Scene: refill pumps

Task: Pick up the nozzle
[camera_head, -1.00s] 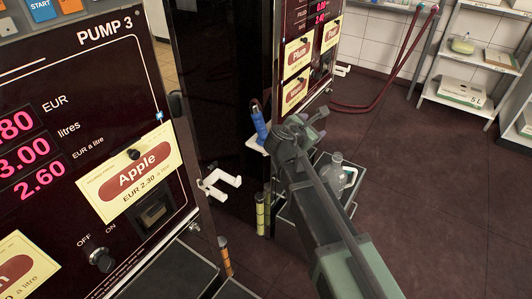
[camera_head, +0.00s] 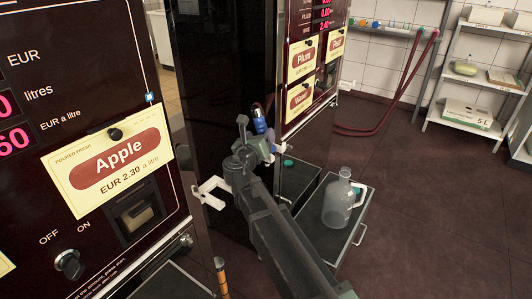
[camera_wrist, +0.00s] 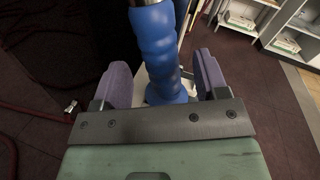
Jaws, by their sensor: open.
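The nozzle (camera_head: 259,120) has a blue grip and hangs at the side of the far pump, its top just showing above my gripper in the head view. In the wrist view the blue grip of the nozzle (camera_wrist: 155,45) stands between the two purple fingers of my gripper (camera_wrist: 165,82). The fingers are apart, with a gap to the grip on the right side; contact on the left cannot be told. My gripper (camera_head: 262,140) shows small in the head view and covers the lower part of the nozzle.
A near pump panel labelled Apple (camera_head: 108,165) fills the left, with an empty white hook (camera_head: 211,192) on its edge. A clear jug (camera_head: 338,203) stands on a low tray (camera_head: 325,245). Shelves (camera_head: 480,75) stand at the right. The floor on the right is clear.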

